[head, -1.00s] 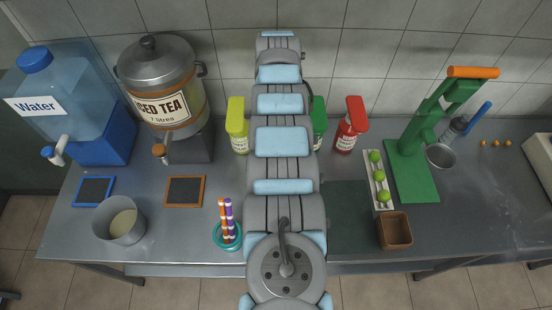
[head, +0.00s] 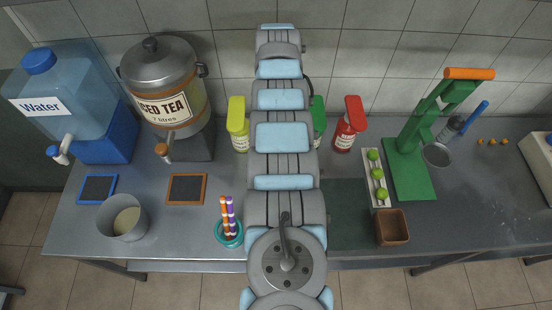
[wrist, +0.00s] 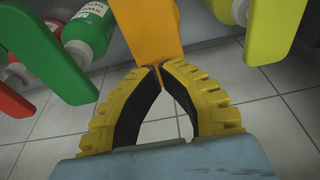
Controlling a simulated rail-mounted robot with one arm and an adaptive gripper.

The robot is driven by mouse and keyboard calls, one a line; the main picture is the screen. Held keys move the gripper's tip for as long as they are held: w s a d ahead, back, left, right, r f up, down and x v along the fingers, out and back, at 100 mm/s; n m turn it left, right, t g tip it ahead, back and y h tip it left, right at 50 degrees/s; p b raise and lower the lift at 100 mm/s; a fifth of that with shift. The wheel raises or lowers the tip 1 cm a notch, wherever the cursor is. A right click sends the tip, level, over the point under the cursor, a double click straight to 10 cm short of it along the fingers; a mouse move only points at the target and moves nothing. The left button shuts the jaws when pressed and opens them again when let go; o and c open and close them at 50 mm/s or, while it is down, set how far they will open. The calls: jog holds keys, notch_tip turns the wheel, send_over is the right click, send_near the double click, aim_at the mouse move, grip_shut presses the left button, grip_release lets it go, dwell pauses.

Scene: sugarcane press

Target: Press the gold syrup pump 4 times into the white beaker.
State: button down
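The gold syrup pump's orange-gold head (wrist: 147,30) shows in the wrist view, directly beyond my fingertips. In the head view my arm hides the gold pump and my gripper. My gripper (wrist: 160,66) has yellow ribbed fingers with black pads, bowed apart in the middle and brought together at the tips. The tips overlap the near end of the gold pump head in the picture; I cannot tell whether they touch it. Nothing shows between the pads. I cannot make out a white beaker in either view.
A green-topped bottle (head: 318,118) and a red-topped bottle (head: 347,128) stand right of my arm, a yellow-topped bottle (head: 238,128) left. A ring holder with coloured sticks (head: 229,232) and a grey pot (head: 124,222) are at front left. A green press (head: 410,170) stands right.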

jog(key=shift+f, duration=0.25)
jog(key=shift+f+b, duration=0.35)
jog(key=shift+b, duration=0.15)
jog(key=shift+f+b, duration=0.6)
jog(key=shift+f, duration=0.15)
jog(key=shift+f+b, duration=0.65)
jog(key=shift+f, duration=0.05)
jog(key=shift+f+b, duration=0.9)
jog(key=shift+f, duration=0.05)
jog(key=shift+r+p, duration=2.7)
jog(key=shift+r, duration=0.3)
jog(key=shift+f+b, duration=0.35)
jog(key=shift+f, duration=0.05)
